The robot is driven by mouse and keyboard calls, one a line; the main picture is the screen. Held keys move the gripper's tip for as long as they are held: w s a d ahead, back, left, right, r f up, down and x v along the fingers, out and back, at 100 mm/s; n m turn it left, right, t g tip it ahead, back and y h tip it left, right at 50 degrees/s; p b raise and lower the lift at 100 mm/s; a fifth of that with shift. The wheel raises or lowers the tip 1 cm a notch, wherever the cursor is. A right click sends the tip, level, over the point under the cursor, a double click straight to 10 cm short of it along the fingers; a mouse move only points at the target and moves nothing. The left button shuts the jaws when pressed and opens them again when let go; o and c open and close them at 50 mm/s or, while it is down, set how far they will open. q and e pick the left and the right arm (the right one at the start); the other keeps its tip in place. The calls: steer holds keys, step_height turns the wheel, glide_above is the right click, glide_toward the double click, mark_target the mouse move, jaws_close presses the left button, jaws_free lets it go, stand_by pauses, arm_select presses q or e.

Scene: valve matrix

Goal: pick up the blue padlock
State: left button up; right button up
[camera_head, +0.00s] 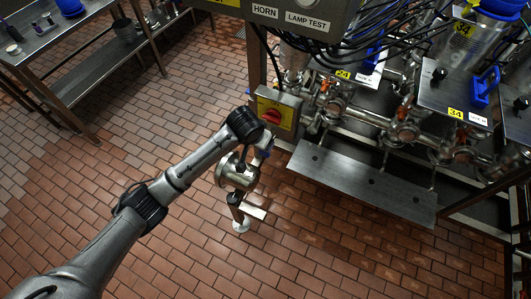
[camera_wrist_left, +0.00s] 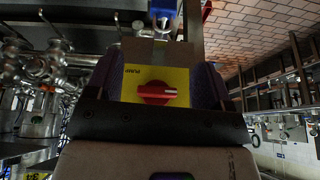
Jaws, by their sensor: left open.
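In the left wrist view a blue padlock (camera_wrist_left: 162,8) shows at the top edge, cut off by the frame, with its shackle toward the switch box. A small bluish patch beside my wrist in the head view may be this padlock, mostly hidden. The yellow switch box (camera_head: 280,110) has a red knob; it also fills the middle of the wrist view (camera_wrist_left: 130,88). My left gripper (camera_wrist_left: 160,64) is open, with its dark fingers either side of the box in that view. I cannot tell whether they touch it. The fingers are not clear in the head view. My right gripper is not in view.
Another blue padlock-like piece (camera_head: 483,87) is on a tagged plate at the right. Pipes and valves (camera_head: 400,132) stand behind a flat metal ledge (camera_head: 365,185). Black cables hang above. A steel bench (camera_head: 100,75) stands at the left. Brick floor is open between.

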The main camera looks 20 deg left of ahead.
arm_select(q)
steer(key=shift+n, duration=0.5)
steer(key=b+x, duration=0.2)
steer(key=x, duration=0.6)
steer(key=shift+w+a+f, duration=0.15)
steer(key=shift+a+f, duration=0.05)
steer(key=shift+f, duration=0.05)
steer(key=b+x, duration=0.1)
steer(key=x, duration=0.3)
steer(key=shift+w+f+b, duration=0.15)
steer(key=shift+f+b, duration=0.2)
steer(key=shift+f, duration=0.2)
steer(key=shift+c, duration=0.4)
steer(key=c, duration=0.9)
steer(key=shift+c, duration=0.4)
